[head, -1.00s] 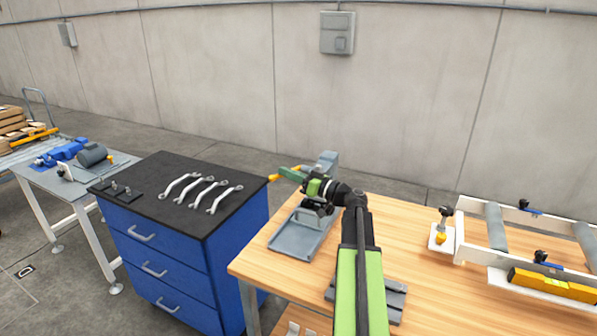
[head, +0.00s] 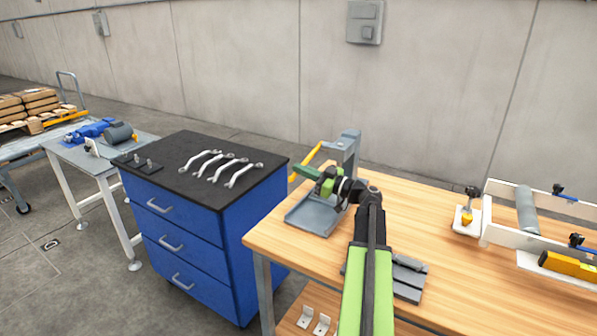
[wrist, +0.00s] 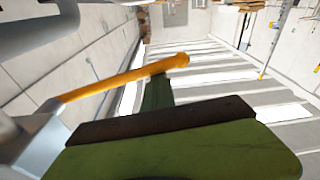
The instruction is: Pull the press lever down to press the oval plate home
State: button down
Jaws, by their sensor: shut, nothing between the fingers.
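The grey press (head: 350,143) stands at the left back of the wooden bench. Its yellow lever (head: 310,155) slopes down to the left from the press head. My gripper (head: 306,172) is shut with nothing between its fingers; its green fingers cross the lever near its outer end. In the wrist view the yellow lever (wrist: 120,79) crosses the picture, and the dark green fingertip (wrist: 157,92) meets it near its rounded end; contact is hard to tell. The press's grey base (head: 312,214) shows below my gripper. I cannot make out the oval plate.
A blue drawer cabinet (head: 222,235) with several wrenches on its black top stands left of the bench (head: 430,215). A grey fixture (head: 409,282) lies beside my arm. A white roller frame (head: 500,237) and a small yellow-tipped device (head: 467,217) occupy the bench's right.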

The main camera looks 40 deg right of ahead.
jog(key=shift+s+d+f, duration=0.1)
jog(key=shift+s+d, duration=0.05)
jog(key=shift+d, duration=0.1)
notch_tip(320, 180, up, 5)
jog(key=a+p, duration=0.1)
jog(key=p, duration=0.4)
jog(key=f+b+v, duration=0.1)
jog(key=b+v, duration=0.1)
jog(key=v, duration=0.7)
jog(key=shift+s, duration=0.25)
jog(key=shift+f, duration=0.1)
